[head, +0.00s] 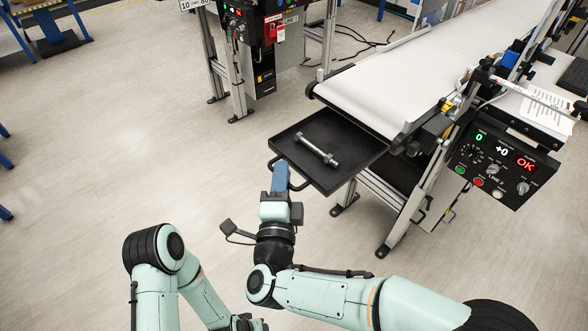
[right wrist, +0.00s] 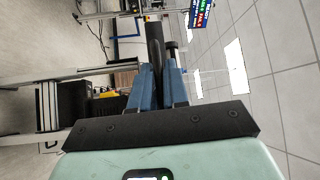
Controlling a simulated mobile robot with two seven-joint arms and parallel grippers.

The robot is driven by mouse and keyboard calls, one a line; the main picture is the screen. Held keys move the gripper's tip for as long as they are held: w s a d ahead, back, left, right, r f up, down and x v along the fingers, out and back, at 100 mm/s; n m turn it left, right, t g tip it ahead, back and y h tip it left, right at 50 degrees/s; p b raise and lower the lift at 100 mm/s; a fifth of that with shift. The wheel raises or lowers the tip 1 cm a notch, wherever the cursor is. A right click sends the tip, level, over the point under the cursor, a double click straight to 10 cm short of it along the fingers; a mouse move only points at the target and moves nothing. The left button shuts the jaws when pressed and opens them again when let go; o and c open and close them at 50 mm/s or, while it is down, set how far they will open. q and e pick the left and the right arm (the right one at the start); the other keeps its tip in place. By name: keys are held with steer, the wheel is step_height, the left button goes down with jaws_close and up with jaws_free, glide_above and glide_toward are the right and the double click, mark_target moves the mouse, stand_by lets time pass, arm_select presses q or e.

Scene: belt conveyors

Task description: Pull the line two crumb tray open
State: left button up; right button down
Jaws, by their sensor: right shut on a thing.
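The line two crumb tray (head: 348,178) is a shallow black tray sticking out from under the end of the white belt conveyor. A metal bolt (head: 318,149) lies in it. Its dark handle (head: 272,163) is at the near left edge. My right gripper (head: 280,176) has its blue fingers shut on this handle. In the right wrist view, the fingers (right wrist: 158,84) close around a dark bar (right wrist: 155,42). My left arm is at the lower left of the head view; its gripper is not visible.
The conveyor (head: 400,80) runs to the upper right. A control panel (head: 500,165) with an OK display hangs at its right side. Another machine with a red tag (head: 272,28) stands at the upper left. The floor left of the tray is clear.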

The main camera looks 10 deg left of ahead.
steer(key=shift+s+a, duration=0.15)
steer(key=shift+s, duration=0.05)
steer(key=c, duration=1.3)
jaws_free()
steer(key=shift+s, duration=0.1)
steer(key=s, duration=0.4)
steer(key=s+d+f, duration=0.1)
steer(key=s, duration=0.3)
steer(key=s+d, duration=0.1)
steer(key=s, duration=0.4)
steer(key=shift+d+f, duration=0.1)
steer(key=shift+f, duration=0.3)
steer(key=shift+w, duration=0.1)
